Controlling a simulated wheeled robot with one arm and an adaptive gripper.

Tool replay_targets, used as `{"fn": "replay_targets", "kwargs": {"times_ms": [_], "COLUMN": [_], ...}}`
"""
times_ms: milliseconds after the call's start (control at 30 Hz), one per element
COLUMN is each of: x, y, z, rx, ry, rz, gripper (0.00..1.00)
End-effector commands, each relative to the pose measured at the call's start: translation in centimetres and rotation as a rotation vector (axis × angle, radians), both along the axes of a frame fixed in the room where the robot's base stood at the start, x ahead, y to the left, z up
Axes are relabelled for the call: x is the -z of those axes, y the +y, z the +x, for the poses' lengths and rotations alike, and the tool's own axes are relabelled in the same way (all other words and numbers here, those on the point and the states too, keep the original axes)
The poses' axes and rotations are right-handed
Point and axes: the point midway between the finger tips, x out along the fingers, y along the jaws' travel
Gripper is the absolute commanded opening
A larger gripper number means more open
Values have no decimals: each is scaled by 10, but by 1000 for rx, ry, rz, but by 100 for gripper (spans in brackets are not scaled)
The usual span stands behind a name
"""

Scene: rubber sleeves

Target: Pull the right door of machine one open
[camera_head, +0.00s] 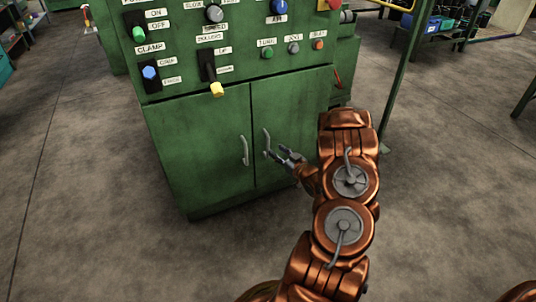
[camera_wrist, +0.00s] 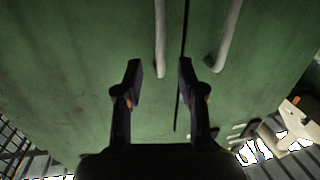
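Machine one is the green cabinet, with its right door (camera_head: 292,115) and left door (camera_head: 205,150) flush at the seam, so both look closed. The right door's grey bar handle (camera_head: 265,140) stands just right of the seam. The left door's handle (camera_head: 245,150) is beside it. My gripper (camera_head: 277,152) is open, close to the right handle's lower part. The wrist view looks upside down: the right handle (camera_wrist: 160,35) lines up with the gap between my open fingers (camera_wrist: 160,68), and the left handle (camera_wrist: 228,35) is outside them. I cannot tell whether they touch.
Above the doors is a panel with labelled buttons and a yellow-tipped lever (camera_head: 217,89). A green post (camera_head: 402,75) stands right of the machine. The concrete floor (camera_head: 110,240) in front and to the left is clear.

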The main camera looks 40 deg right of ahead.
Motion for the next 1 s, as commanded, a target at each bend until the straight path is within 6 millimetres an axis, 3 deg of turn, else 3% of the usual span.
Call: {"fn": "replay_targets", "kwargs": {"times_ms": [33,267,800,1000], "x": [11,13,12,12], "y": [0,2,-7,-8], "z": [-5,-6,58,67], "rx": [-1,-7,-8,-7], "ry": [-24,-86,-89,-85], "rz": [14,32,29,32], "gripper": [39,39,39,39]}}
